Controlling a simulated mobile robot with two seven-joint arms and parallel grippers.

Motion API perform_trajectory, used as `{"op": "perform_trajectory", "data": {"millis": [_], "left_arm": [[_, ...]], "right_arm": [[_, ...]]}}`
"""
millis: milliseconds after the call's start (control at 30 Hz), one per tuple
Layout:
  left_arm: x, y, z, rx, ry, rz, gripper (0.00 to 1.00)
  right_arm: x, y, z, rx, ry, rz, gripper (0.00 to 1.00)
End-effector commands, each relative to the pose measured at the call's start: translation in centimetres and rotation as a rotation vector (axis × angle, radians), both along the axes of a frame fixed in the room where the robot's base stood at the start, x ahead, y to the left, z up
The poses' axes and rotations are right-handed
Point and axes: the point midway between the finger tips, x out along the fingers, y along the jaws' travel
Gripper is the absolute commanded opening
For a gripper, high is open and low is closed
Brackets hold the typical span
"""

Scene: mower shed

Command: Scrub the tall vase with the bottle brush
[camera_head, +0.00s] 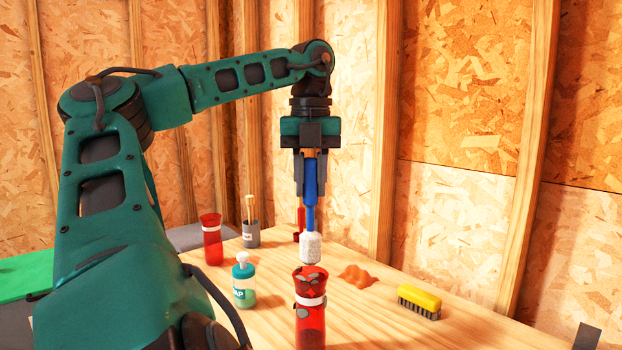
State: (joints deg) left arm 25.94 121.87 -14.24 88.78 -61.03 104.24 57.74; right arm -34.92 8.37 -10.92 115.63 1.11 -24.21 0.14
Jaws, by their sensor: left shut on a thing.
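My left gripper (311,177) points straight down and is shut on the blue handle of the bottle brush (310,188). The brush hangs upright, with its white head (310,247) at the bottom. A red vase (311,325) with a white band and grey-green spots stands below the brush head, its base cut off by the picture edge. The brush head appears just above the vase's rim; I cannot tell whether its tip is inside. My right gripper is not recognisable in this view.
On the wooden table (375,325) stand another red vessel (212,241), a grey cup (251,235) with a stick, and a soap bottle (243,283). An orange cloth (357,276) and a yellow scrub brush (419,300) lie to the right. A red item stands partly hidden behind the brush.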

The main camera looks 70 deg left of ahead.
Motion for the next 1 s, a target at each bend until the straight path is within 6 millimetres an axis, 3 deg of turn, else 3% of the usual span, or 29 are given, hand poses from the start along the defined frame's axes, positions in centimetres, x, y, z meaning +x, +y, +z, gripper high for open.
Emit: {"op": "perform_trajectory", "data": {"millis": [333,1000], "left_arm": [[0.0,0.0,-3.2,0.000,0.000,-0.001,0.00],[0.0,0.0,-8.5,0.001,0.000,0.001,0.00]], "right_arm": [[0.8,1.4,-1.2,0.022,-0.012,0.022,0.53],[0.7,1.2,-5.4,0.017,-0.009,0.028,0.53]]}}
